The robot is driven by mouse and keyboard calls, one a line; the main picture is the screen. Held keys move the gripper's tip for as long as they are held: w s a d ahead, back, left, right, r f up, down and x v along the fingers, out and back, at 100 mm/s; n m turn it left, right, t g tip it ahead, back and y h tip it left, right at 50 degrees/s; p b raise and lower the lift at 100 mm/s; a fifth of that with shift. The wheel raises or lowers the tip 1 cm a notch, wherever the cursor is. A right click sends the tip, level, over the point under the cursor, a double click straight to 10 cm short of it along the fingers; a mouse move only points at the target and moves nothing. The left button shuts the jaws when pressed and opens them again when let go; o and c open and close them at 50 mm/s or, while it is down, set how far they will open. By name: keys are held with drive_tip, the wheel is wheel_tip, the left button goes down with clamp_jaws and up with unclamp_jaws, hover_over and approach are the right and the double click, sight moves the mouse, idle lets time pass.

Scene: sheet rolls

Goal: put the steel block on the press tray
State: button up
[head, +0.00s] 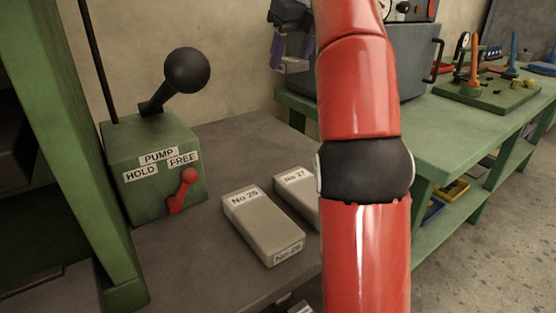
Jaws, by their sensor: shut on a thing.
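My gripper (290,49) shows at the top, left of my red arm. Its dark body points down and its purple fingers are shut on a small grey block (291,65), which looks like the steel block. The block hangs in front of the beige wall, above the grey bench top. My arm hides what is behind it. No press tray can be made out; part of a green press frame (48,130) stands at the left edge.
A green pump box (150,196) marked HOLD and FREE has a black-knobbed lever (187,70) and a red lever (184,190). Grey blocks No 26 (262,229) and No 27 (294,190) lie on the bench (225,140). A green workbench (450,125) stands right.

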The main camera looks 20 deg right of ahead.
sight(286, 155)
wheel_tip(286, 155, down, 20)
drive_tip(key=shift+s+r+b, duration=0.15)
drive_tip(key=shift+r+b, duration=0.05)
drive_tip(key=shift+b, duration=0.9)
drive_tip(key=shift+f, duration=0.15)
drive_tip(key=o, duration=1.3)
